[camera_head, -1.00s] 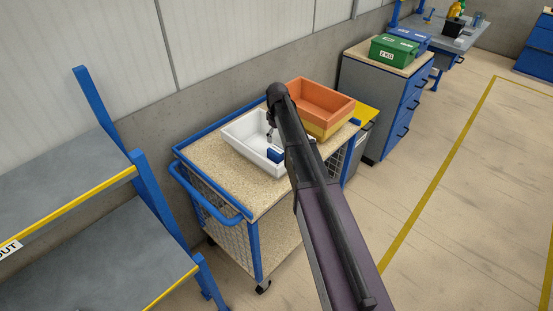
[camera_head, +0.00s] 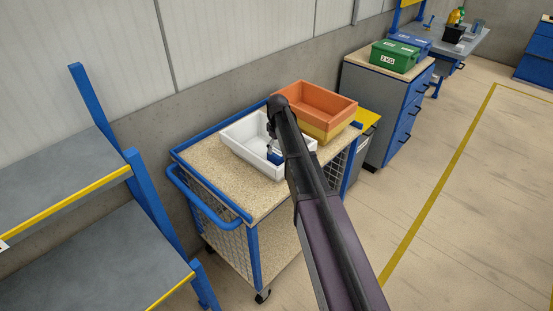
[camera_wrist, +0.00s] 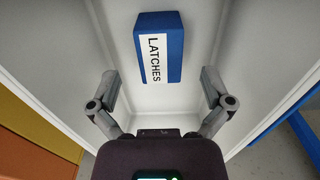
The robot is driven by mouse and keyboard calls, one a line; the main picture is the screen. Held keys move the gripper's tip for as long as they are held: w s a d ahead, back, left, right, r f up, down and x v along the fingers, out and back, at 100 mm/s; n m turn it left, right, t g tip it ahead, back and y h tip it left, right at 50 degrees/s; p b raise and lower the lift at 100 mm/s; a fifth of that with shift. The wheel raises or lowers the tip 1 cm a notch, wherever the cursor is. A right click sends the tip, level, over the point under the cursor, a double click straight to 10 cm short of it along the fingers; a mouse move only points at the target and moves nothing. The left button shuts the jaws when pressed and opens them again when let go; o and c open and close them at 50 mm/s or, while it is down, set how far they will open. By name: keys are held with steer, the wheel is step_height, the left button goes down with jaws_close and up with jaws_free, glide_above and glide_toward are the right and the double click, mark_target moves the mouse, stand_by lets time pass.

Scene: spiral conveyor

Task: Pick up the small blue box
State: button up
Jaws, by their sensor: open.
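The small blue box (camera_wrist: 175,40) lies inside the white bin (camera_wrist: 109,12) and bears a white label reading "LATCHES". In the head view the blue box (camera_head: 274,158) shows near the bin's right side, partly hidden by my arm. My gripper (camera_wrist: 157,77) is open in the wrist view, with its two fingers spread wide and nothing between them. The box lies ahead of the fingertips, roughly centred between them and slightly right. In the head view my gripper (camera_head: 271,143) is above the white bin (camera_head: 240,150), mostly hidden behind my arm.
The white bin stands on a blue-framed cart (camera_head: 215,184) with a speckled top. An orange bin (camera_head: 338,108) on a yellow bin (camera_head: 322,131) stands beside it. The white bin's walls surround my fingers. Grey shelves (camera_head: 60,175) stand at left; a cabinet (camera_head: 375,95) stands behind.

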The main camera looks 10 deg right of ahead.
mark_target(276, 152)
steer(key=shift+f, duration=0.1)
steer(key=f+b, duration=0.3)
steer(key=shift+w+a+f, duration=0.15)
steer(key=shift+w, duration=0.05)
steer(key=shift+f+b, duration=0.9)
steer(key=shift+b, duration=0.25)
steer(key=shift+c, duration=0.2)
steer(key=c, duration=1.1)
